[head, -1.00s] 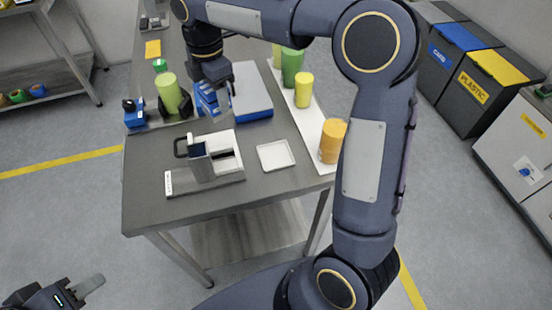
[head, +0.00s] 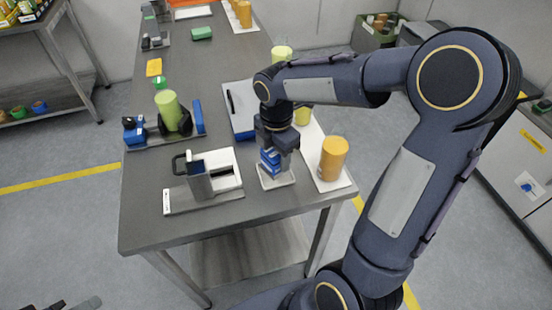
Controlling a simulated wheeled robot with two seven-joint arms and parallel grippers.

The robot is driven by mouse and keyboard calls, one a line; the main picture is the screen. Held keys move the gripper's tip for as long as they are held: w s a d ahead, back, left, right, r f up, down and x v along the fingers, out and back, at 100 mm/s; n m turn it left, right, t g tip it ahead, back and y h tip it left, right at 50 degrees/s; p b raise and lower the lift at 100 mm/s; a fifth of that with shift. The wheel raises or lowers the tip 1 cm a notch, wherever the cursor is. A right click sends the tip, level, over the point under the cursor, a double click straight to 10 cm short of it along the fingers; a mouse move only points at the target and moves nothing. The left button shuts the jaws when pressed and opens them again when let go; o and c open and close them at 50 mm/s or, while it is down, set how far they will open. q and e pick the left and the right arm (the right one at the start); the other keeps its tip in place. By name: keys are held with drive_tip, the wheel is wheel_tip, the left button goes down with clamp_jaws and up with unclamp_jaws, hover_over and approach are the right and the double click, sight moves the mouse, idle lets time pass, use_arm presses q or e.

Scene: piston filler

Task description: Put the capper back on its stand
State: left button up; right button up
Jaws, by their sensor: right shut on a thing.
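My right gripper (head: 274,150) points down and is shut on the capper (head: 271,162), a small blue block-like tool. The capper is upright above a small square white tray (head: 285,182), which looks like its stand. The capper's lower end overlaps the tray in the picture; I cannot tell whether it touches. The gripper hides the capper's upper part. My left gripper (head: 78,306) shows only at the bottom left edge, off the table, and is mostly cut off.
An orange jar (head: 333,158) stands on a white strip just right of the tray. The grey filler with a white top (head: 201,183) is to the left. A green jar (head: 167,106) stands in a blue-and-black holder behind it. A clipboard (head: 238,122) lies behind the gripper.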

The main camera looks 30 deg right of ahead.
drive_tip(key=shift+f, duration=0.9)
drive_tip(key=shift+f, duration=0.2)
drive_tip(key=o, duration=1.2)
drive_tip(key=shift+r, duration=0.15)
